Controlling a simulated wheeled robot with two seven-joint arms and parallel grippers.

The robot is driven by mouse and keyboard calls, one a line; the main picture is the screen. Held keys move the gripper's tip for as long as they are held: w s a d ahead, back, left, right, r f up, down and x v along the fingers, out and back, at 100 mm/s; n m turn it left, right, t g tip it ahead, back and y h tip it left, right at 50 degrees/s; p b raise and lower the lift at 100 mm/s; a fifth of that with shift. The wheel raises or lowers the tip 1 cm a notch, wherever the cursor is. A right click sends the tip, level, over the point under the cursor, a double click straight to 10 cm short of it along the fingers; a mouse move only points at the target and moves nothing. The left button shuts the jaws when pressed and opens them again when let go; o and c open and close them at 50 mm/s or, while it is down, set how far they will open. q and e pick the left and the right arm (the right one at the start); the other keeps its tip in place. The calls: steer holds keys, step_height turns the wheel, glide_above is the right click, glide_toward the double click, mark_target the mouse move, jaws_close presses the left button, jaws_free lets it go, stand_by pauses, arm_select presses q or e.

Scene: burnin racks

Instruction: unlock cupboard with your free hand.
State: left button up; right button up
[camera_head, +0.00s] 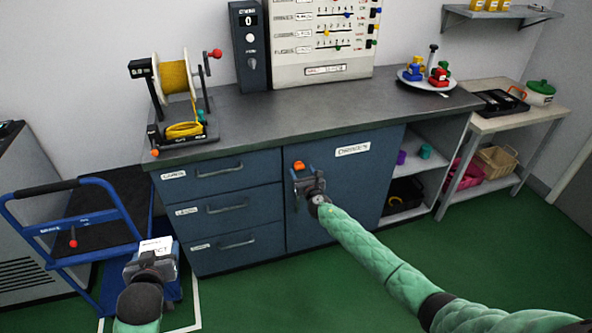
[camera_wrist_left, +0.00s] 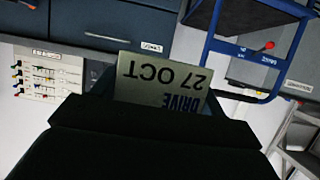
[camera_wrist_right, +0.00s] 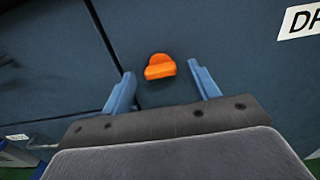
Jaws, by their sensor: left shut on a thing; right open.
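The blue cupboard door (camera_head: 352,195) sits in the bench front to the right of several drawers, with a white label (camera_head: 353,149) near its top. An orange latch knob (camera_head: 299,165) is at the door's upper left. My right gripper (camera_head: 303,175) is open in front of it; in the right wrist view the orange knob (camera_wrist_right: 160,67) lies between and just beyond the two blue fingertips, apparently untouched. My left gripper (camera_head: 155,254) is shut on a pale card (camera_wrist_left: 160,85) reading "DRIVE 27 OCT", held low in front of the drawers.
A blue trolley (camera_head: 95,220) stands at the left. A yellow rope reel (camera_head: 177,90) and a plate (camera_head: 440,82) of coloured parts stand on the bench top (camera_head: 300,105). Open shelves (camera_head: 428,160) adjoin the cupboard's right side. Green floor in front is clear.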

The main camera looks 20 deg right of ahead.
steer(key=shift+w, duration=0.95)
steer(key=c, duration=1)
